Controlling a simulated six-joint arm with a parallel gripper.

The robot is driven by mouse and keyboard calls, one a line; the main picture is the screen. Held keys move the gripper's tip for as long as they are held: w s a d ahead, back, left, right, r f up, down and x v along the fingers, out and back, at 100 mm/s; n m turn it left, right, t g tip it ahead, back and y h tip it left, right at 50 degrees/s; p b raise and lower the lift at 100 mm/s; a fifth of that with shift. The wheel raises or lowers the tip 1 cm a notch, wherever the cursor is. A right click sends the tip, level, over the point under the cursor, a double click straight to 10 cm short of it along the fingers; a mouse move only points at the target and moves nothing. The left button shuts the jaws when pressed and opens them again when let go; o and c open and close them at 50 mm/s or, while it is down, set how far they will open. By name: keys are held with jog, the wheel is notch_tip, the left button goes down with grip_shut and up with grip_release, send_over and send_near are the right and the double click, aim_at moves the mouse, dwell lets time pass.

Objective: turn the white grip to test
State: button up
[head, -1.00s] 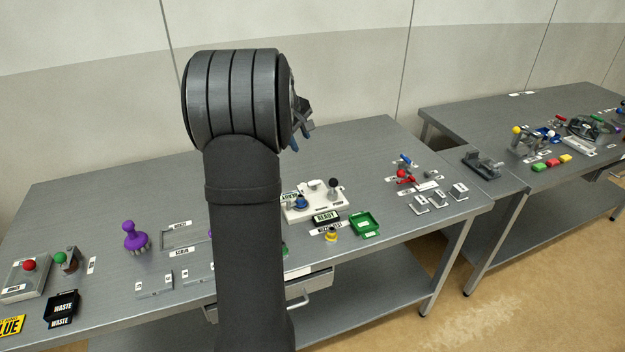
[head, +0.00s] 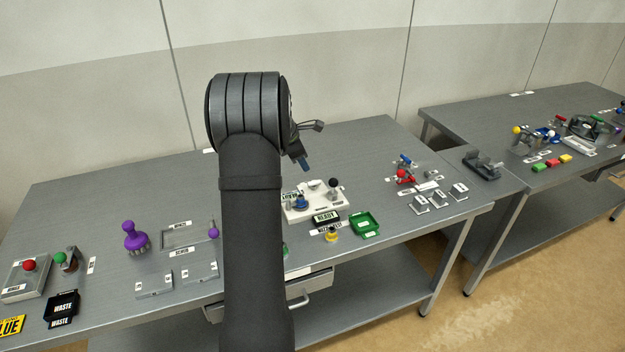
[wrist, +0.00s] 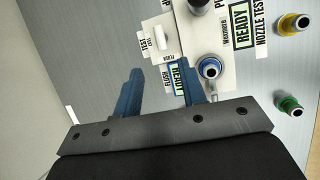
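The white grip (wrist: 160,37) is a small upright bar on the white panel, next to a label reading TEST, near the top middle of the wrist view. The white panel (wrist: 225,72) also shows in the head view (head: 297,214) on the near table. My gripper (wrist: 162,71) has its two blue fingers spread apart with nothing between them. The grip appears ahead of the fingertips, apart from them. In the head view my gripper (head: 311,144) is above the table, behind and over the panel. My arm covers part of the table.
A blue-ringed knob (wrist: 209,68) stands on the panel close to the right finger. Yellow (wrist: 293,24) and green (wrist: 288,104) fittings stand off the panel to the right. A green tray (head: 366,224) lies right of the panel. The tabletop behind the panel is clear.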

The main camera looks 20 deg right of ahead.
aim_at(312, 183)
jog(key=x, duration=1.1)
jog(key=shift+d+f, duration=0.1)
jog(key=shift+f, duration=0.2)
jog(key=shift+c, duration=0.2)
grip_shut()
